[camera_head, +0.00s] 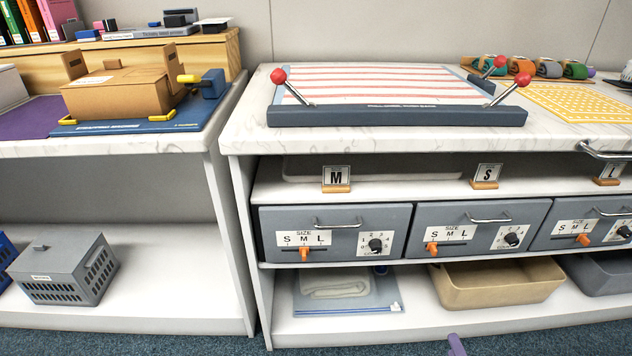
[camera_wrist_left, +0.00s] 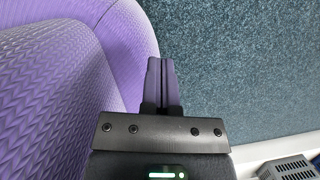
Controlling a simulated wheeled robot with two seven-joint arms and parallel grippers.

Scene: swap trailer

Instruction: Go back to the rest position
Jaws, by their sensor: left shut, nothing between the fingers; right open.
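My left gripper (camera_wrist_left: 163,85) shows in the left wrist view, its two dark fingers together with nothing between them. It is above blue carpet, clear of the shelves. The left gripper is not in the head view. Of my right gripper (camera_head: 456,345), only a purple fingertip shows at the bottom edge of the head view, in front of the lower shelf. The rest of it is out of the frame. I see nothing held by it.
A marble-topped counter (camera_head: 235,140) holds a striped board (camera_head: 400,117) with red-knobbed levers. Below are grey drawers (camera_head: 335,220), a tan bin (camera_head: 497,290) and a zip bag (camera_head: 305,300). A grey basket (camera_head: 62,275) sits on the left shelf; the carpet (camera_wrist_left: 250,70) looks clear.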

